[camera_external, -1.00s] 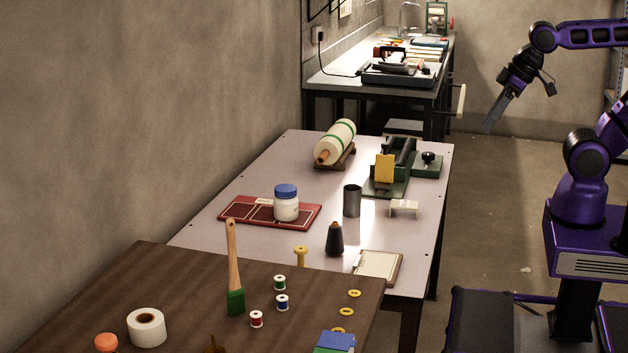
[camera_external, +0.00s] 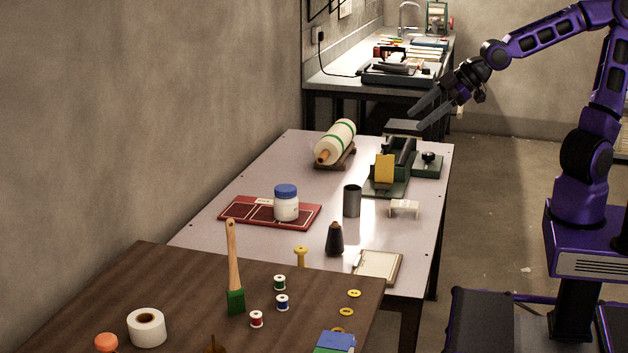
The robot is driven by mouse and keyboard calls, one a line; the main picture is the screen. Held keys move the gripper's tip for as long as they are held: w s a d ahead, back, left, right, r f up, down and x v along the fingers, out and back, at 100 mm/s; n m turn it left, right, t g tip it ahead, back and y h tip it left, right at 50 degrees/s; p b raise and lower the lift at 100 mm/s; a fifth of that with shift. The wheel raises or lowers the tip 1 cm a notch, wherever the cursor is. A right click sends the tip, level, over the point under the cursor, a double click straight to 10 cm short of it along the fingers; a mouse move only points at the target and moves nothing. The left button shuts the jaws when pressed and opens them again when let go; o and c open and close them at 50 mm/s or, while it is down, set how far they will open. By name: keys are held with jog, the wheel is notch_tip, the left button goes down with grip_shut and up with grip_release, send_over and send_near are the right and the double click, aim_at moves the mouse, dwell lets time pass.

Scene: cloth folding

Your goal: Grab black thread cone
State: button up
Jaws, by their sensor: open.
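The black thread cone (camera_external: 334,241) stands upright on the light table (camera_external: 270,171), near its front right part, with a brownish tip on top. My gripper (camera_external: 416,116) is open and empty. In the picture it shows above the far right part of the light table, well up and to the right of the cone, and clear of it. Its two dark fingers point down and to the left.
A dark metal cup (camera_external: 352,201) and a small white stand (camera_external: 404,208) are behind the cone. A clipboard (camera_external: 378,266) lies to its right, a yellow spool (camera_external: 300,256) to its left. A green device (camera_external: 391,170) stands farther back.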

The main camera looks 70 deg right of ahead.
aim_at(337, 222)
jog(key=shift+w+d+f+n+t+h+b, duration=0.4)
jog(key=shift+w+d+f+n+h, duration=0.3)
jog(key=shift+w+d+f+n, duration=1.2)
jog(key=shift+w+d+f+n+t+h+b, duration=0.15)
jog(key=shift+w+d+f+n+t+h, duration=0.55)
jog(key=shift+w+n, duration=2.2)
jog(key=s+d+f+m+g+y, duration=0.2)
jog(key=f+m+y, duration=0.45)
jog(key=f, duration=1.25)
jog(key=w+a+f+m, duration=0.1)
jog(key=w+a, duration=0.2)
jog(key=w, duration=0.1)
jog(key=w+a+f+m+t+b, duration=0.1)
jog(key=w+a+f+m, duration=0.1)
jog(key=w+a, duration=0.1)
jog(key=w+a+f+m+t+b, duration=0.1)
jog(key=w+a+f+m, duration=0.1)
jog(key=w, duration=0.3)
jog(key=shift+w+a+f+y, duration=0.15)
jog(key=shift+w+a+y, duration=0.1)
jog(key=shift+a, duration=0.3)
